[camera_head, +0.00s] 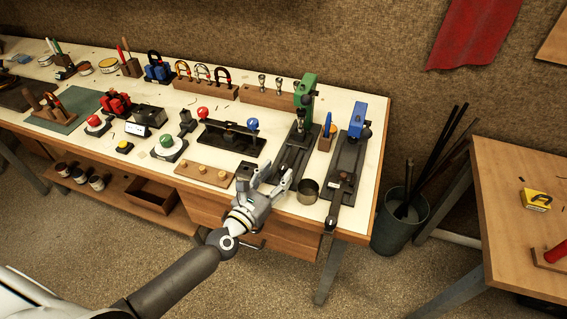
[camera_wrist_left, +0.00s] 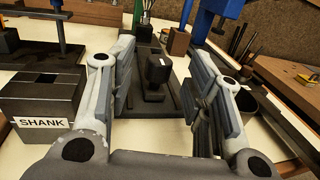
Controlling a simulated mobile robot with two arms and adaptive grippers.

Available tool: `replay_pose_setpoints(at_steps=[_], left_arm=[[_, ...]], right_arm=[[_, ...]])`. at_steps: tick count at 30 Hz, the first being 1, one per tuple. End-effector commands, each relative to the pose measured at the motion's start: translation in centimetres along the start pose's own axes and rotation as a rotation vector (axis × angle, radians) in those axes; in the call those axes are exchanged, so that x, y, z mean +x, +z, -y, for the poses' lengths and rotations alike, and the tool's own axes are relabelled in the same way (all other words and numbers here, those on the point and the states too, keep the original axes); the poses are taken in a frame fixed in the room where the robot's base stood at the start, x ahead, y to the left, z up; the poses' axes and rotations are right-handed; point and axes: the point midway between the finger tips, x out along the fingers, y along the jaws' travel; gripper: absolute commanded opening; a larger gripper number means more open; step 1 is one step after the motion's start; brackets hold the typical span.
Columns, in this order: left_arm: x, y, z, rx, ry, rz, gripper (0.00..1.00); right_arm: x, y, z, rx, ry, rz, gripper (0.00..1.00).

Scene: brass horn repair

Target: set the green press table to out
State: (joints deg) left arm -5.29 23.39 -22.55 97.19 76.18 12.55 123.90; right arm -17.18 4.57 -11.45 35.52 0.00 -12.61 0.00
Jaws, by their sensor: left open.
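The green press (camera_head: 305,92) stands near the right end of the workbench, with a long dark base (camera_head: 294,150) running toward the front edge. Its green column also shows at the top of the left wrist view (camera_wrist_left: 138,14). A dark block-shaped knob on a short stem (camera_wrist_left: 158,72) rises from the dark base there. My left gripper (camera_head: 273,178) is at the front end of this base. In the left wrist view (camera_wrist_left: 165,58) its fingers are open, one on each side of the knob, with visible gaps. The right gripper is not in view.
The blue press (camera_head: 357,120) stands to the right on its own dark base. A metal cup (camera_head: 308,191) sits close right of my gripper. A dark box labelled SHANK (camera_wrist_left: 42,95) is on the left. A wooden strip with knobs (camera_head: 205,173) lies left.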

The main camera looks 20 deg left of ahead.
Motion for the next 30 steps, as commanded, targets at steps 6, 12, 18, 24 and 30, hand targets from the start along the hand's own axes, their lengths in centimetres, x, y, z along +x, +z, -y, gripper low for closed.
replay_pose_setpoints(at_steps=[6,12,18,24,30], left_arm=[[3.0,0.0,0.0,0.001,-0.001,0.0,0.46],[4.2,0.0,0.0,0.0,0.0,0.0,0.46],[4.3,0.0,0.1,0.0,-0.001,-0.001,0.46],[4.3,0.0,0.1,0.0,-0.001,0.0,0.32],[4.2,0.0,0.1,0.001,-0.001,0.0,0.06]], right_arm=[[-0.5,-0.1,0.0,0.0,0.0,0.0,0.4],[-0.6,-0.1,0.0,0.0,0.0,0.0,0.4],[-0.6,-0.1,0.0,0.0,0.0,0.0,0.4],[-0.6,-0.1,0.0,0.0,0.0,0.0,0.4],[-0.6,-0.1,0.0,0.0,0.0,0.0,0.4]])
